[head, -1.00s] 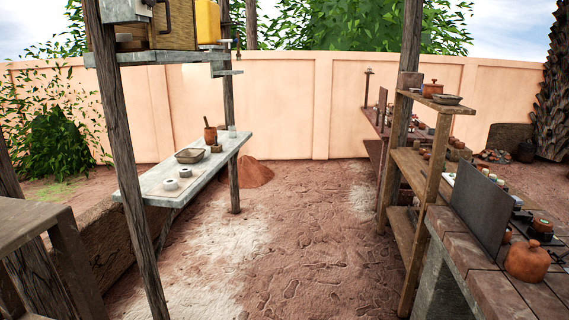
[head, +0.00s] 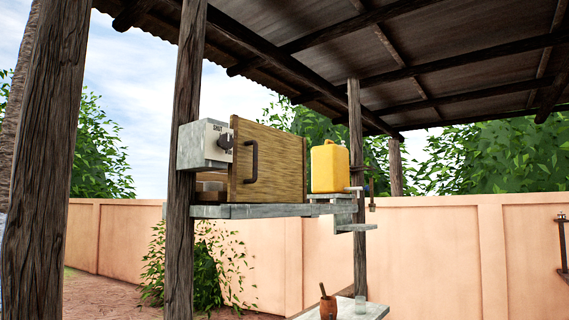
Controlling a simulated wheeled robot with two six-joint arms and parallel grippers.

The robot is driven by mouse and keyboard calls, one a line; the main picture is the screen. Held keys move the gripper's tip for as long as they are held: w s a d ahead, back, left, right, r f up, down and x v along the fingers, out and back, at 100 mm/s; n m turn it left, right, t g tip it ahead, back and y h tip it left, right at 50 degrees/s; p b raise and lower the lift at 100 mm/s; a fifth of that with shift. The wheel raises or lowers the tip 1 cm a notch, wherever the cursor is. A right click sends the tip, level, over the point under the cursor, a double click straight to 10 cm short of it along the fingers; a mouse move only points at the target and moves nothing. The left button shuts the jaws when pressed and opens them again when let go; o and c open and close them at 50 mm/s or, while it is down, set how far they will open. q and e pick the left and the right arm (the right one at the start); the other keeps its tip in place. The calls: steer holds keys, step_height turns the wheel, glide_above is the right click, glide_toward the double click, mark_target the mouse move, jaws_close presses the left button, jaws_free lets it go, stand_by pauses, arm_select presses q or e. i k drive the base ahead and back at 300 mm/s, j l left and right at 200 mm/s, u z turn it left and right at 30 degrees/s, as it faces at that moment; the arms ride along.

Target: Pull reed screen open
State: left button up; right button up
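A brown, streaky panel (head: 275,172) with a dark upright handle (head: 253,162) stands on a raised grey shelf (head: 265,211); it seems to be the reed screen. It hides most of what is behind it. A stack of brownish slabs (head: 211,190) shows past its left edge. Neither of my grippers is in view, and nothing is touching the handle.
A grey box with a dark knob (head: 224,142) and the word "SHUT" is left of the panel, by a wooden post (head: 181,240). A yellow jerrycan (head: 329,168) stands to the right. A lower table (head: 375,310) holds a brown pot (head: 328,305).

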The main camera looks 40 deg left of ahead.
mark_target(269, 165)
steer(key=i+u, duration=0.15)
steer(key=i, duration=0.3)
steer(key=i+l+u, duration=0.15)
steer(key=i, duration=0.25)
steer(key=i+l+u, duration=0.15)
steer(key=i, duration=0.25)
steer(key=i+l+u, duration=0.15)
steer(key=i, duration=0.3)
